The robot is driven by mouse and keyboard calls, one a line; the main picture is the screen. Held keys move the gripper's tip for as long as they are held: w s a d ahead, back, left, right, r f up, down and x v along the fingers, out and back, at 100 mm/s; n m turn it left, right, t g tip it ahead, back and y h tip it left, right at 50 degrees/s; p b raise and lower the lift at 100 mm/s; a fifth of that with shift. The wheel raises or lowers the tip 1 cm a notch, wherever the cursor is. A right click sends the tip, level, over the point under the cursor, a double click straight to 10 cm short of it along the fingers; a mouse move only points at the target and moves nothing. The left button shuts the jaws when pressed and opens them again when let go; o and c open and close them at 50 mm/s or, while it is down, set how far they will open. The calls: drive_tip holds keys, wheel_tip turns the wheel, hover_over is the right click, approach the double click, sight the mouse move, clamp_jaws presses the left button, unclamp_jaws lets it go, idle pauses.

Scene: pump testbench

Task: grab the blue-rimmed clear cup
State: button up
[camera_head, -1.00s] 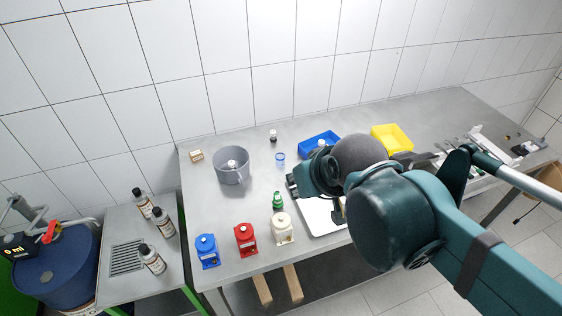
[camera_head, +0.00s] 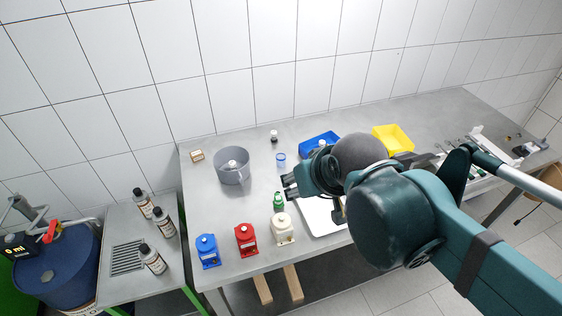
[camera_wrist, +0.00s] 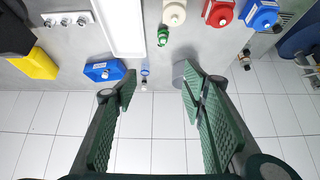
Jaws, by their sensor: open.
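The blue-rimmed clear cup (camera_head: 281,159) stands on the steel table, left of the blue bin and right of the grey pot. In the wrist view the cup (camera_wrist: 145,71) shows small, ahead and between the spread green fingers. In the wrist view my gripper (camera_wrist: 159,74) is open and empty.
A grey pot (camera_head: 231,168), a blue bin (camera_head: 319,140), a yellow bin (camera_head: 392,138) and a small dark-capped bottle (camera_head: 274,136) surround the cup's area. A white tray (camera_head: 319,219) lies beneath my arm.

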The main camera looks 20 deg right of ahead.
drive_tip(key=w, duration=0.2)
drive_tip(key=m+g, duration=0.7)
drive_tip(key=m, duration=1)
hover_over(280, 156)
wheel_tip(280, 156, down, 18)
drive_tip(key=shift+s+f+p, duration=0.1)
drive_tip(key=shift+s+p, duration=0.05)
drive_tip(key=shift+p, duration=0.25)
drive_tip(key=shift+w+f, duration=0.25)
drive_tip(key=shift+f, duration=0.2)
drive_tip(key=shift+f, duration=1.3)
